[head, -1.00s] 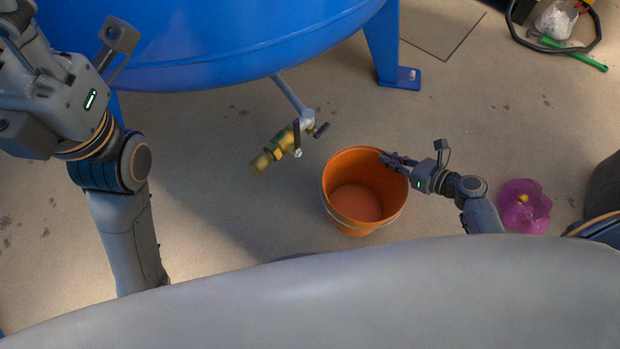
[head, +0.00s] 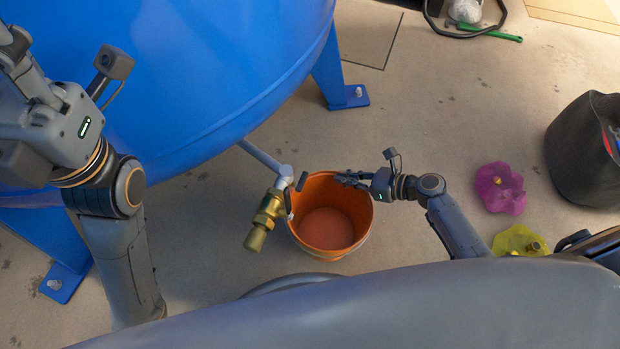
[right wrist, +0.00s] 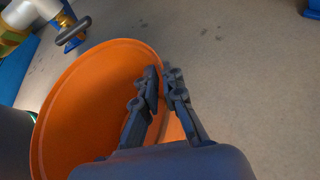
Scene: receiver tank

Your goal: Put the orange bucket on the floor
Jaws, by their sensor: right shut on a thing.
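The orange bucket (head: 328,250) is upright and looks empty inside in the head view. My right gripper (head: 348,181) is shut on the bucket's rim at its upper right side. In the right wrist view, the fingers (right wrist: 160,88) straddle the orange bucket wall (right wrist: 85,95), one inside and one outside. I cannot tell whether the bucket's base touches the floor (head: 460,110). My left arm (head: 105,190) comes in at the left, but its fingertips are out of view.
A blue tank (head: 190,80) stands on legs at upper left. Its brass valve (head: 264,215) is close beside the bucket's left rim. A purple object (head: 499,188), a yellow one (head: 520,241) and a black bag (head: 585,150) lie at right.

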